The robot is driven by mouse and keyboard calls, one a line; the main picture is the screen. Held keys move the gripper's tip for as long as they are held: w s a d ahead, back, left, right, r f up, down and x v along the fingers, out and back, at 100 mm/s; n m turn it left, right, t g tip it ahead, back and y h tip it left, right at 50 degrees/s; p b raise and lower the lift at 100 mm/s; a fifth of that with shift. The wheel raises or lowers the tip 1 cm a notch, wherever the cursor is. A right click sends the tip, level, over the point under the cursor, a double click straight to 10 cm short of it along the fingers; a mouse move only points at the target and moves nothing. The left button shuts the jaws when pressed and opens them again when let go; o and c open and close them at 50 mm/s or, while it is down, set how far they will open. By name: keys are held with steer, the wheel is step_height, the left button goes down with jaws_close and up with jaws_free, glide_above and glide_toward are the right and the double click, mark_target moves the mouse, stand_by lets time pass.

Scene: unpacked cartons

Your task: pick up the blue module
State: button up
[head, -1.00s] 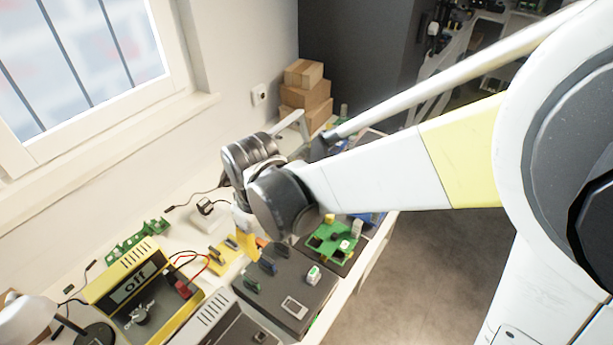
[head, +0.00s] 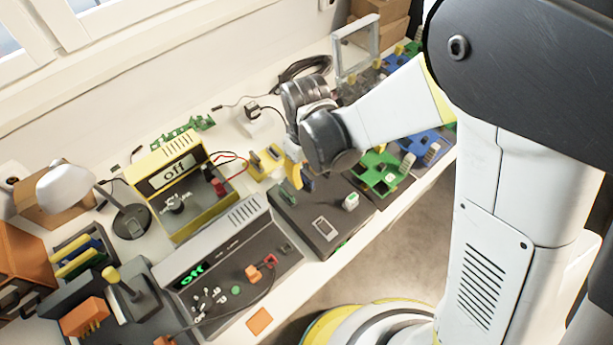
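In the head view a dark box (head: 318,212) stands on the bench. Small upright modules stand along its back part; a dark blue one (head: 308,182) shows just under my wrist. I take it for the blue module, though it is small and partly covered. My gripper (head: 293,174) hangs beneath the grey wrist, with a yellow finger pointing down beside the dark blue module. The wrist hides most of the gripper. I cannot tell whether its fingers are apart or touch anything.
A yellow power supply (head: 185,185) reading "off" and a grey unit (head: 225,260) stand left of the box. A green board (head: 385,172) and blue board (head: 422,143) lie to its right. A lamp (head: 75,188) and a rack (head: 82,255) stand at far left.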

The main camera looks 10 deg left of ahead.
steer(key=shift+f, duration=0.6)
steer(key=shift+r, duration=0.1)
jaws_close()
steer(key=r+p, duration=0.1)
steer(key=r, duration=0.1)
steer(key=d+r+p, duration=0.1)
steer(key=r, duration=0.2)
steer(key=shift+s+d+r+p, duration=0.1)
steer(key=shift+s+d+p, duration=0.1)
steer(key=shift+p, duration=0.2)
steer(key=s+d+r+p, duration=0.3)
steer(key=d+r, duration=0.2)
steer(key=d, duration=0.4)
steer(key=shift+s+d+r, duration=0.15)
steer(key=shift+d+r, duration=0.25)
